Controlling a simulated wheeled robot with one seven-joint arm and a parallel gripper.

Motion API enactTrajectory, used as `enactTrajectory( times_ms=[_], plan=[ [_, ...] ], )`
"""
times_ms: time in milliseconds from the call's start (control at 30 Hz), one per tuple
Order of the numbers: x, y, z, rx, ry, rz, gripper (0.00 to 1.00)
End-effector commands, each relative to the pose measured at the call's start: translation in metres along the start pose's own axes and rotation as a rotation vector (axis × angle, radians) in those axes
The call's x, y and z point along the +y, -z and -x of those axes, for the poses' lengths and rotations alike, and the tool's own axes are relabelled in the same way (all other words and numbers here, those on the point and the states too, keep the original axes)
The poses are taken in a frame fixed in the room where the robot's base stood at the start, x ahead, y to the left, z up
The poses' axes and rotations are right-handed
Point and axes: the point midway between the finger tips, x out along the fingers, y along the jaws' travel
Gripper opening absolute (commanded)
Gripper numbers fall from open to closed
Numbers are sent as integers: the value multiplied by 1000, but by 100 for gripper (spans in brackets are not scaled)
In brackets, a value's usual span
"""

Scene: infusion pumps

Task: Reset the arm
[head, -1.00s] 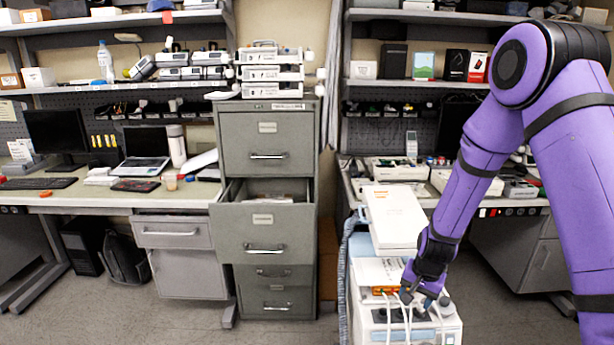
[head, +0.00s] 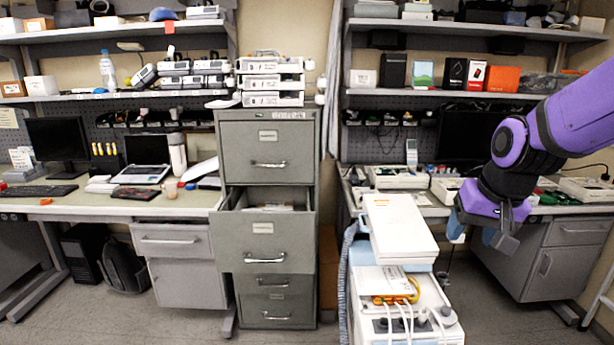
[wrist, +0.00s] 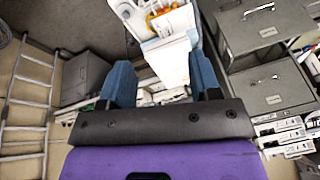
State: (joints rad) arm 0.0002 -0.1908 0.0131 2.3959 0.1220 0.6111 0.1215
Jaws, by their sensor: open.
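My purple arm reaches in from the right in the head view. My gripper (head: 480,232) hangs in the air to the right of the white equipment cart (head: 428,328), apart from it. In the wrist view my gripper (wrist: 162,88) has its two blue fingers spread with nothing held between them. The cart carries a white box-shaped device (head: 398,222) with an orange part (head: 397,291) and white cables below it. The cart also shows beyond the fingers in the wrist view (wrist: 170,60).
A grey filing cabinet (head: 268,157) with its second drawer pulled out stands left of the cart. A bench with white devices (head: 398,177) runs behind my gripper, with a grey cabinet (head: 545,262) below. A ladder (wrist: 28,105) shows in the wrist view. Open floor lies right of the cart.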

Motion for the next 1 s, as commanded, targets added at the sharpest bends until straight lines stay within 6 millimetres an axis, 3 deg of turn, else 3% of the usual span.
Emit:
enactTrajectory(
  times_ms=[33,200,500,733,1000],
  plan=[
    [1,-8,15,17,0,17,57],
    [8,-37,55,52,-8,75,57],
    [24,-95,109,112,-34,165,57],
    [32,-124,127,137,-51,204,57],
    [34,-129,130,140,-55,212,57]
  ],
)
